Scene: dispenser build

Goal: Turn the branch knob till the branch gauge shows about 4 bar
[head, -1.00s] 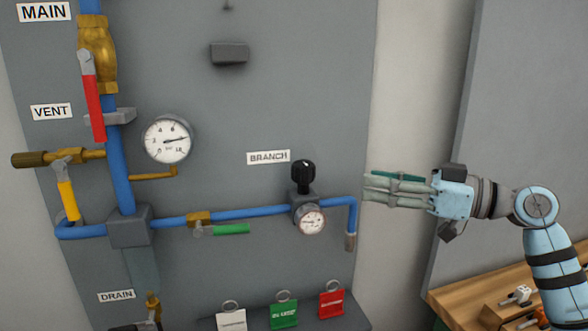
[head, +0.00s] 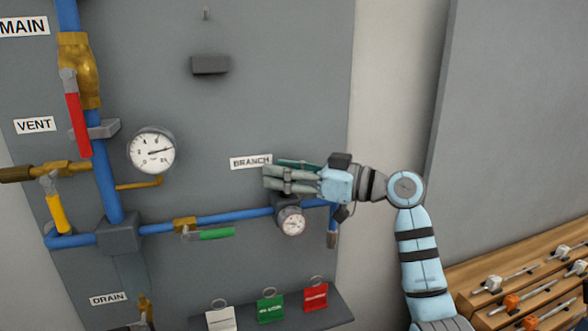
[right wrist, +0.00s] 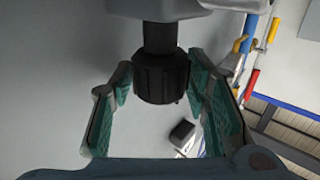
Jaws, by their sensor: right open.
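The black branch knob (right wrist: 161,77) sits between the two open fingers of my right gripper (right wrist: 160,105) in the right wrist view, with a gap on both sides. In the head view my right gripper (head: 278,180) covers the knob, just below the BRANCH label (head: 251,161). The small round branch gauge (head: 291,221) shows below the gripper on the blue pipe. Its needle is too small to read surely. My left gripper is not in view.
A larger gauge (head: 152,151) and a red-handled valve (head: 79,125) are at the left of the panel. A green lever (head: 216,233) lies along the pipe. Coloured tags, including a red one (head: 315,297), stand on a ledge below. A wooden rack (head: 520,285) is at right.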

